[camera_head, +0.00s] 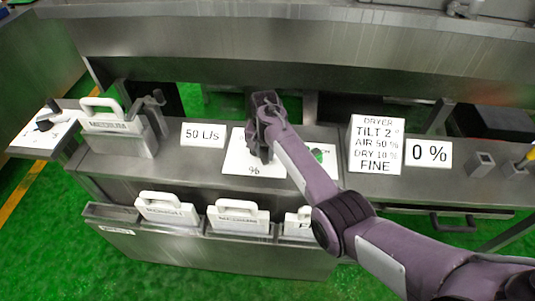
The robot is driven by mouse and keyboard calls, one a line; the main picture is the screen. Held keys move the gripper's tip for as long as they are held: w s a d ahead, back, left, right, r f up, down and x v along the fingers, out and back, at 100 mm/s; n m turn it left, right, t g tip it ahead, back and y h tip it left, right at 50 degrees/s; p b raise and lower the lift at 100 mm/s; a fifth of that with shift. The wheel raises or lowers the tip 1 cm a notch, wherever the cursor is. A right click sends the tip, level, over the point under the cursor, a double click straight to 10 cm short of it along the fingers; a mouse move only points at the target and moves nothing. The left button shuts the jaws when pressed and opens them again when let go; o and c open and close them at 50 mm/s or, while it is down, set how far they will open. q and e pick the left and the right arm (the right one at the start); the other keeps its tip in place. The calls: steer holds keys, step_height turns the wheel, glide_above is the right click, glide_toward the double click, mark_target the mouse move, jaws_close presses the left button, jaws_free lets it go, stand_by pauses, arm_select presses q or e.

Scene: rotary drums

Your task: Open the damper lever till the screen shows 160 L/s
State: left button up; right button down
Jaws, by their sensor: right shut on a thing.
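The screen (203,135) stands on the steel counter and reads 50 L/s. To its right is a white plate (240,163) marked with a % sign. My right gripper (262,152) is over this plate, pointing down, and is shut on the damper lever, which the fingers and wrist hide. My right arm comes in from the lower right and covers part of the plate. A green mark (318,154) shows on the white plate just right of my arm. My left gripper is not in view.
A white sign (376,145) reads DRYER, TILT 2, AIR 50 %, DRY 10 %, FINE. A MEDIUM-labelled block (115,130) stands at left. Several white-handled pieces (166,209) sit in a front rack (120,218).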

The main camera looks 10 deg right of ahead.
steer(key=c, duration=1.2)
jaws_free()
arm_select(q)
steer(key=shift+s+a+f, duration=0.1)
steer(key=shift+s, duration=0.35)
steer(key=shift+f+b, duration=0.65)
arm_select(e)
steer(key=shift+r, duration=3.9)
steer(key=shift+f, duration=0.1)
